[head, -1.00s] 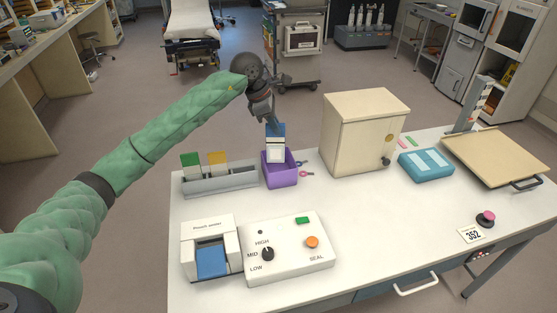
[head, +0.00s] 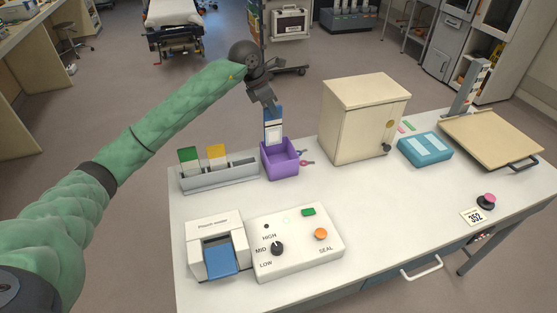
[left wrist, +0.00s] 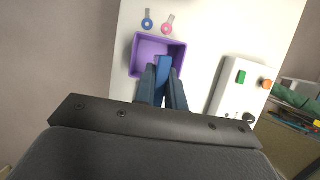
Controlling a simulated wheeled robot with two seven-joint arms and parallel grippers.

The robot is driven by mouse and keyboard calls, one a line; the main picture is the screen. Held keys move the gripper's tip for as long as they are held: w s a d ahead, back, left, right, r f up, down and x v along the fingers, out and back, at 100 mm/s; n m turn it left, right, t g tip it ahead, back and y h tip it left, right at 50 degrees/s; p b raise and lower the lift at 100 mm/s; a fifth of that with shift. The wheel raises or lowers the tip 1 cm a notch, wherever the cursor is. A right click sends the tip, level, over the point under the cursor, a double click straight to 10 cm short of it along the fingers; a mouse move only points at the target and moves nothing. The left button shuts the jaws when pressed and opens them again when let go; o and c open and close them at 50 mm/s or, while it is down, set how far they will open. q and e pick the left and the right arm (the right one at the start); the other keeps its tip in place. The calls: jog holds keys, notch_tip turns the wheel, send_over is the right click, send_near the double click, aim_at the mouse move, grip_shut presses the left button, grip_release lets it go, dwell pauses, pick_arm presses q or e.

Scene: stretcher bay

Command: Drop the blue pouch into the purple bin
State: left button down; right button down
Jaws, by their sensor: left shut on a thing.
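The blue pouch (head: 273,131), with a white panel, hangs upright from my left gripper (head: 269,104) at the table's back edge. The gripper is shut on its top end. The purple bin (head: 281,171) stands open on the table below. In the head view the pouch's lower end overlaps the bin's opening near its back rim; whether it dips below the rim I cannot tell. In the left wrist view the pouch (left wrist: 162,78) shows edge-on between the fingers, over the front part of the bin (left wrist: 136,55). My right gripper is not in view.
A grey rack (head: 222,176) with green and yellow cards stands left of the bin. Ring-handled items (head: 305,161) lie close at its right, and a beige cabinet (head: 357,125) stands beyond. A pouch sealer (head: 298,243) sits in front. The white table between them is clear.

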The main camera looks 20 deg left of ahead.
pick_arm(q)
notch_tip(320, 180, down, 4)
jog(key=shift+d+f, duration=0.1)
dwell(0.4)
jog(key=c, duration=1.4)
grip_release()
